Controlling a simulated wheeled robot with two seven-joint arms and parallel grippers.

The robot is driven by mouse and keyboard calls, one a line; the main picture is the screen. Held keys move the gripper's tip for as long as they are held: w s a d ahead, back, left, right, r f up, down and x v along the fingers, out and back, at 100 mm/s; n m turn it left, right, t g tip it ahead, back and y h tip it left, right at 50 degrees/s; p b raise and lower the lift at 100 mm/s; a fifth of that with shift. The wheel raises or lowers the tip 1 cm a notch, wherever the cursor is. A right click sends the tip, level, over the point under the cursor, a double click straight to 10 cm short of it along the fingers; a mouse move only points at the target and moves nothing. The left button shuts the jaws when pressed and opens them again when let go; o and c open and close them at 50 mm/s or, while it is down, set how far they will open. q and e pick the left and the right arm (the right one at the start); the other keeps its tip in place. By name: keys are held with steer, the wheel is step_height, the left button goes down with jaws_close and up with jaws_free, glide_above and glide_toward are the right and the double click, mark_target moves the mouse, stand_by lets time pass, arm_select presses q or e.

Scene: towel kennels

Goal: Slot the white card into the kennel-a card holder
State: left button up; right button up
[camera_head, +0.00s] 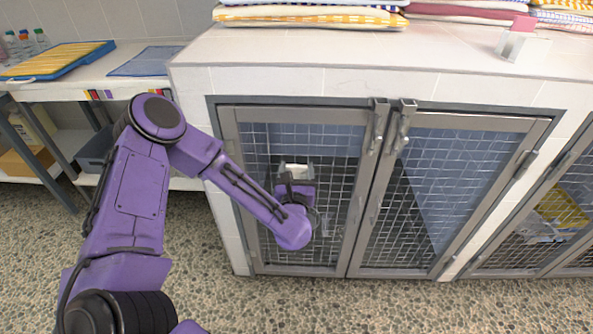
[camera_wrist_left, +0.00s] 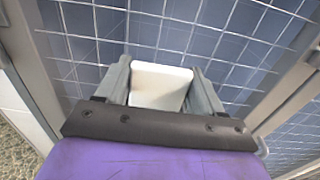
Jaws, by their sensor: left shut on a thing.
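My left gripper (camera_head: 295,180) is in front of the left wire-mesh kennel door (camera_head: 345,180). It is shut on the white card (camera_head: 294,170). In the left wrist view the card (camera_wrist_left: 160,86) sits between the two grey fingers, with the blue space behind the mesh beyond it. I cannot tell whether the card touches the mesh. A small pale clear shape (camera_head: 327,222) shows on the door just right of my gripper; it may be the card holder, but I cannot be sure. My right gripper is not in view.
Upright latches (camera_head: 376,125) stand out where the two doors meet. Folded towels (camera_head: 310,16) and a white stand with a pink card (camera_head: 515,42) are on the kennel top. A side table (camera_head: 60,92) at the left holds a blue-edged tray with a yellow towel (camera_head: 58,59).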

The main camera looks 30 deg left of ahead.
arm_select(q)
steer(key=shift+f+b, duration=0.35)
steer(key=shift+f, duration=0.1)
steer(key=o, duration=1.1)
steer(key=b+v, duration=0.1)
steer(key=v, duration=0.9)
steer(key=shift+s+d, duration=0.2)
